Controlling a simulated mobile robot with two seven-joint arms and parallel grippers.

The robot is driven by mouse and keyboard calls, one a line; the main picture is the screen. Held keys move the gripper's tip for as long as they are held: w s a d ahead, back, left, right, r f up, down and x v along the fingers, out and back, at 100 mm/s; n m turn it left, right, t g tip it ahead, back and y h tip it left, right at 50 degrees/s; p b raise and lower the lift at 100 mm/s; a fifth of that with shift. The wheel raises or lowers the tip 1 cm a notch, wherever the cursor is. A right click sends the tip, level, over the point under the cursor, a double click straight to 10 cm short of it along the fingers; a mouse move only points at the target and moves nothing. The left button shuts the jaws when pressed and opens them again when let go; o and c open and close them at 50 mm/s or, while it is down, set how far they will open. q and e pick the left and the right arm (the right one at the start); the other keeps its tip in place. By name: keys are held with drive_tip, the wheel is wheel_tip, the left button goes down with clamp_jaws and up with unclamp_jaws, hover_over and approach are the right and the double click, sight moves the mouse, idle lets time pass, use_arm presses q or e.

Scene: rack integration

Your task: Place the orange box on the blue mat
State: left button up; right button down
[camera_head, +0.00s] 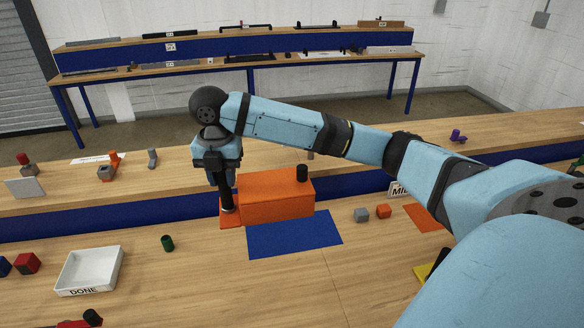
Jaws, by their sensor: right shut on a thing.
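The orange box (280,203) stands near the table's middle, just behind the blue mat (293,235). Its front lower edge appears close to the mat's far edge. A short black cylinder (302,173) shows at the box's top right. My right gripper (228,206) points down at the box's left end and is shut on it; the exact contact is partly hidden by the gripper. A flat orange patch (230,221) shows below the gripper. Whether the box touches the table, I cannot tell. My left gripper is not in view.
The blue mat's visible surface is bare. A white DONE tray (88,272) and a green cylinder (167,243) are left. Grey (361,215) and orange (384,211) cubes are right, near an orange mat (423,217). A raised shelf runs behind.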

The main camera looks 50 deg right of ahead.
sight(263, 185)
drive_tip(key=d+r+b, duration=0.1)
drive_tip(key=d, duration=0.9)
wheel_tip(263, 185, down, 20)
drive_tip(key=w, duration=0.1)
drive_tip(key=shift+d, duration=0.4)
drive_tip(key=shift+r, duration=0.1)
drive_tip(key=c, duration=0.9)
unclamp_jaws()
drive_tip(key=shift+o, duration=0.2)
wheel_tip(263, 185, up, 12)
